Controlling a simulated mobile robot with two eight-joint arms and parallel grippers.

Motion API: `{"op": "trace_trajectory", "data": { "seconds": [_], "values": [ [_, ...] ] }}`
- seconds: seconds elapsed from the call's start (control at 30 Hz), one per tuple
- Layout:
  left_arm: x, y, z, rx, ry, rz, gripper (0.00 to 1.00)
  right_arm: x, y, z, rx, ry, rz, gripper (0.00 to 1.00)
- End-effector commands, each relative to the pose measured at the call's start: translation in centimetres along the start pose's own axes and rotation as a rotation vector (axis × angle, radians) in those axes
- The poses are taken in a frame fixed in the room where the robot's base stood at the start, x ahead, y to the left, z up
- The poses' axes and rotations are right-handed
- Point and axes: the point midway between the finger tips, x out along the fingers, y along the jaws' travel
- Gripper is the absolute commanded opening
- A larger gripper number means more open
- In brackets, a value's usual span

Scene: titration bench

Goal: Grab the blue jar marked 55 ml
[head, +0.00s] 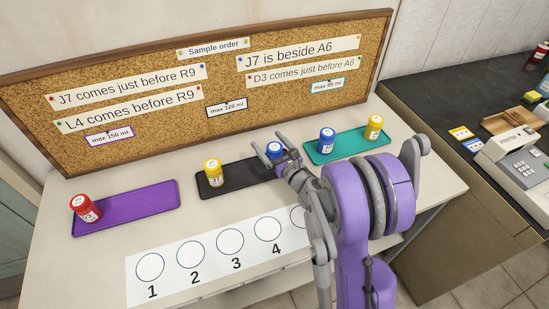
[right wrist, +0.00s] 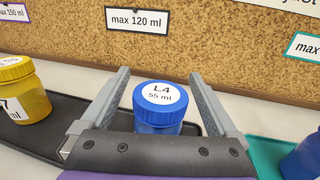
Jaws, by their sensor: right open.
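The blue jar marked L4 55 ml (right wrist: 159,104) stands upright on the black tray; it also shows in the head view (head: 274,149). My right gripper (right wrist: 160,90) is open, with one finger on each side of this jar. In the head view my right gripper (head: 275,143) reaches over the right end of the black tray (head: 240,183) and hides part of it. I cannot tell whether the fingers touch the jar. Another blue jar (head: 326,140) stands on the teal tray. My left gripper is not in view.
A yellow jar (head: 214,172) stands left on the black tray. Another yellow jar (head: 375,127) is on the teal tray (head: 350,145). A red jar (head: 85,208) is on the purple tray (head: 140,208). A strip of numbered circles (head: 190,270) lies in front. A corkboard (head: 215,80) stands behind.

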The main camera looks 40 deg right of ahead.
Motion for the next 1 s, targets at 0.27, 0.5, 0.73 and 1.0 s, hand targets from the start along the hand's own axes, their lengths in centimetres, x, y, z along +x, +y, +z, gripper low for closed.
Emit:
{"op": "trace_trajectory", "data": {
  "seconds": [0.27, 0.5, 0.73, 1.0],
  "values": [
    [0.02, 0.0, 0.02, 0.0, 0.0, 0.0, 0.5, -0.04, -0.01, -0.01, 0.0, 0.0, 0.0, 0.75],
    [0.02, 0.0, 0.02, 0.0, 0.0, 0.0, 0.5, -0.05, -0.01, -0.01, 0.001, 0.0, 0.0, 0.32],
    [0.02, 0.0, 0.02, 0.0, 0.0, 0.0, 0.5, -0.05, -0.01, 0.0, 0.001, 0.0, 0.0, 0.02],
    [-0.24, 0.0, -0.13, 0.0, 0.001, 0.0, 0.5, -0.03, -0.02, 0.97, 0.001, 0.0, 0.0, 0.02]
  ]
}}
